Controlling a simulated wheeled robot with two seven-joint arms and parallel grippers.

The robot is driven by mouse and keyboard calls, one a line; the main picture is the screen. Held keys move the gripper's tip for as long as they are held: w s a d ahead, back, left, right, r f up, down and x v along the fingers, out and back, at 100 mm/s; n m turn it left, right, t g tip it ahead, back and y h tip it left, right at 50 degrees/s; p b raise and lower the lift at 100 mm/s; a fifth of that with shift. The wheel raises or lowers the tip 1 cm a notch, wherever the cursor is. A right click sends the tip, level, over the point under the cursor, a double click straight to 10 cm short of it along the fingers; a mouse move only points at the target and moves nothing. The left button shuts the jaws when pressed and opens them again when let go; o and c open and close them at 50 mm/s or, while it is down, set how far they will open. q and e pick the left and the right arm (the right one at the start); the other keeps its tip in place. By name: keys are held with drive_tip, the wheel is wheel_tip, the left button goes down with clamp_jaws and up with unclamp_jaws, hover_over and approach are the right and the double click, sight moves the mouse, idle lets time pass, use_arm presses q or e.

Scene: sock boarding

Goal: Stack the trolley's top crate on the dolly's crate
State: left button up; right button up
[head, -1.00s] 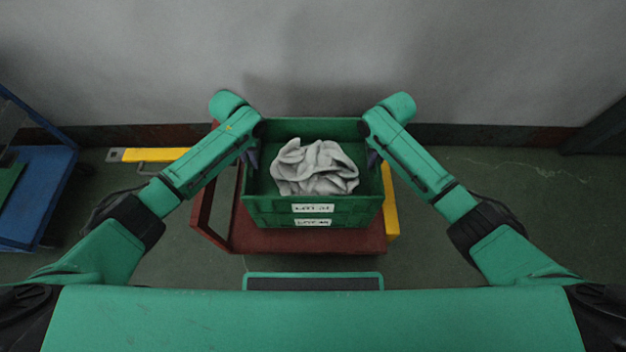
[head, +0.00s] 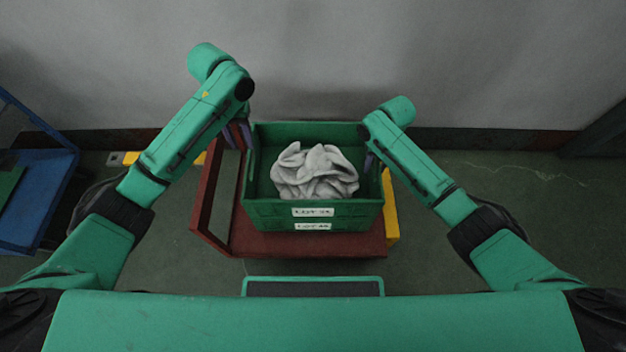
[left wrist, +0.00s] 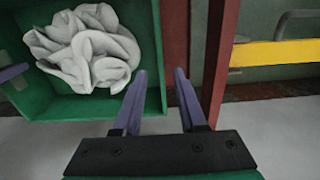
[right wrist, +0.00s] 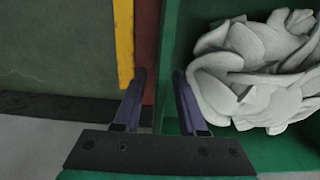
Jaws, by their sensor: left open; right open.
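A green upper crate (head: 270,207) holds a pile of pale grey socks (head: 315,172). It sits squarely on a green lower crate (head: 270,224), which stands on the red dolly (head: 300,244). Each crate has a white label on its front. My left gripper (head: 238,132) is open, raised at the upper crate's back left corner; in the left wrist view its fingers (left wrist: 160,80) point along the crate's wall, and no grip shows. My right gripper (head: 370,160) is open at the upper crate's right wall, which lies between its fingers (right wrist: 160,80) in the right wrist view.
A blue trolley (head: 40,195) stands at the far left with something green on it. The red dolly's upright frame (head: 210,210) is left of the crates. A yellow bar (head: 391,205) shows at the right. A grey wall (head: 310,60) is behind. Floor at the right is clear.

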use_arm(q)
drive_tip(key=shift+r, duration=0.2)
use_arm(e)
drive_tip(key=shift+r, duration=0.25)
wheel_tip(320, 180, up, 12)
drive_tip(key=shift+f, duration=0.2)
use_arm(q)
drive_tip(key=shift+s+f, duration=0.1)
use_arm(e)
drive_tip(key=shift+f, duration=0.1)
